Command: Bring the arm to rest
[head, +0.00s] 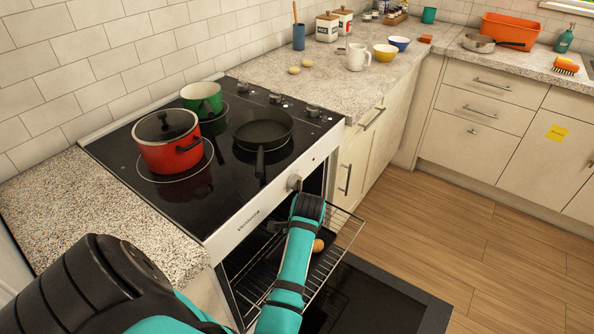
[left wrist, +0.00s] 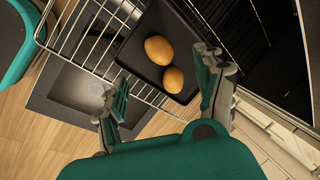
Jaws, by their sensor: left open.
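My left arm (head: 297,250) reaches from the bottom of the head view to the open oven, and its gripper is hidden there behind the arm. In the left wrist view my left gripper (left wrist: 165,68) is open, with nothing held between its fingers. Beyond the fingers is a dark tray (left wrist: 138,52) on the oven rack (left wrist: 82,45). Two brown, potato-like items (left wrist: 159,49) lie on the tray; one of them (head: 318,245) also shows in the head view. My right gripper is not in view.
The oven door (head: 385,295) is folded down over the wooden floor (head: 490,250), and the rack is pulled out. On the cooktop stand a red pot (head: 168,150), a green pot (head: 202,97) and a black pan (head: 262,128). The floor to the right is clear.

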